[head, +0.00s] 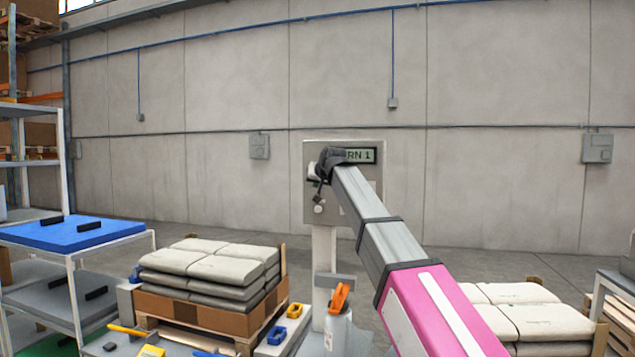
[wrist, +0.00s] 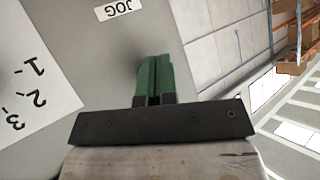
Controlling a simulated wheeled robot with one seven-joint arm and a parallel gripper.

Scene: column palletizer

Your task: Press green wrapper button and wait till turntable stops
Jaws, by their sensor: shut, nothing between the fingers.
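A grey control panel (head: 371,180) stands on a post (head: 324,262) in the middle of the head view. Its display (head: 361,155) is partly covered by my arm; "RN 1" is readable. My gripper (head: 322,172) is at the panel's upper left. In the wrist view, my gripper (wrist: 154,62) shows shut green-sided fingers with nothing between them, in front of the grey panel face (wrist: 100,75). Whether the tips touch the panel I cannot tell. A "JOG" label (wrist: 119,10) is above. I cannot make out the green wrapper button or the turntable in either view.
Stacked sacks (head: 212,262) lie on a pallet at left, and more sacks (head: 530,312) at right. A blue-topped shelf (head: 70,232) stands far left. An orange-handled tool (head: 339,298) is near the post. A numbered white sheet (wrist: 30,85) is on the panel.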

